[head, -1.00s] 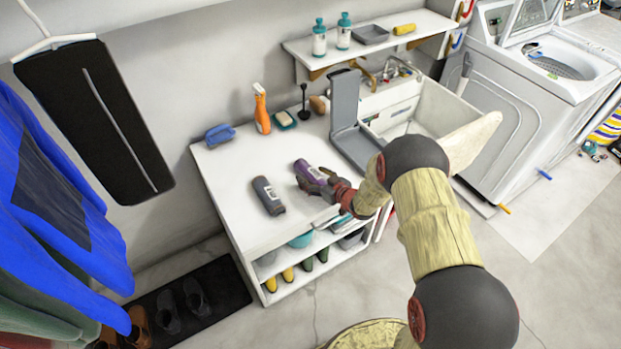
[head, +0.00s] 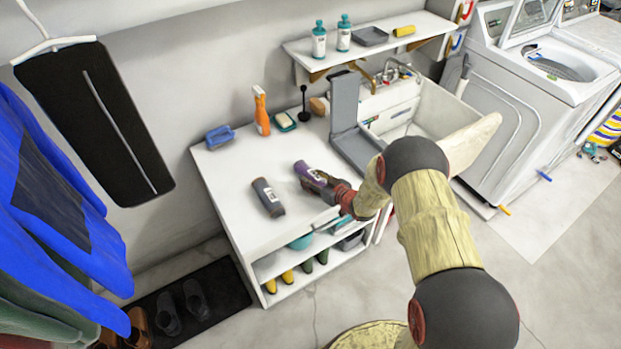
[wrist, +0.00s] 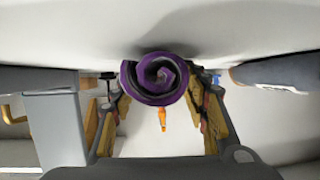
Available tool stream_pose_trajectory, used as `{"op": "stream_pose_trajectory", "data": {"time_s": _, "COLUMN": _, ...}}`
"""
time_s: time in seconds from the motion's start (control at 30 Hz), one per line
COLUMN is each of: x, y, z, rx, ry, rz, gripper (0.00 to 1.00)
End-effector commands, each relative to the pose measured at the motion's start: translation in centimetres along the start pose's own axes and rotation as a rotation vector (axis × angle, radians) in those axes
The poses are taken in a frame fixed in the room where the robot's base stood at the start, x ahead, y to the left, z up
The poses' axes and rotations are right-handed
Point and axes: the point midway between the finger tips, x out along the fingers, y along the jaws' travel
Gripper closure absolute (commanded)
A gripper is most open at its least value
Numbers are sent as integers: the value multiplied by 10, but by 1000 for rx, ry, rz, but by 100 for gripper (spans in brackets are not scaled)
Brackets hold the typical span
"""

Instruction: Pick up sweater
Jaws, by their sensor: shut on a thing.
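The sweater is a rolled purple and dark bundle (head: 303,169) on the white countertop, at its front right part. In the wrist view its spiral end (wrist: 155,78) faces the camera, between my fingers. My gripper (head: 317,179) is shut on this roll, one finger on each side. The roll lies flat and seems to rest on the counter. The fingers hide part of it in the head view.
A grey roll (head: 268,197) lies left of the sweater on the counter (head: 232,180). A blue brush (head: 220,136), an orange spray bottle (head: 261,110) and a soap dish (head: 284,121) stand toward the wall.

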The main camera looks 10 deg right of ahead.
Motion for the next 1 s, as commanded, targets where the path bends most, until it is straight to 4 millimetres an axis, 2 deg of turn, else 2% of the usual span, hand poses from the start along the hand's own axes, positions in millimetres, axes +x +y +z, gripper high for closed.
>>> {"op": "stream_pose_trajectory", "data": {"time_s": 0.2, "x": 0, "y": 0, "z": 0, "rx": 0, "ry": 0, "rz": 0, "gripper": 91}}
{"op": "stream_pose_trajectory", "data": {"time_s": 0.5, "x": 0, "y": 0, "z": -3, "rx": -1, "ry": 2, "rz": 0, "gripper": 91}}
{"op": "stream_pose_trajectory", "data": {"time_s": 0.77, "x": -10, "y": 1, "z": -27, "rx": -2, "ry": 3, "rz": 1, "gripper": 91}}
{"op": "stream_pose_trajectory", "data": {"time_s": 0.87, "x": -26, "y": 2, "z": -39, "rx": -1, "ry": 2, "rz": 2, "gripper": 91}}
{"op": "stream_pose_trajectory", "data": {"time_s": 1.0, "x": -60, "y": 4, "z": -59, "rx": -1, "ry": 4, "rz": 4, "gripper": 91}}
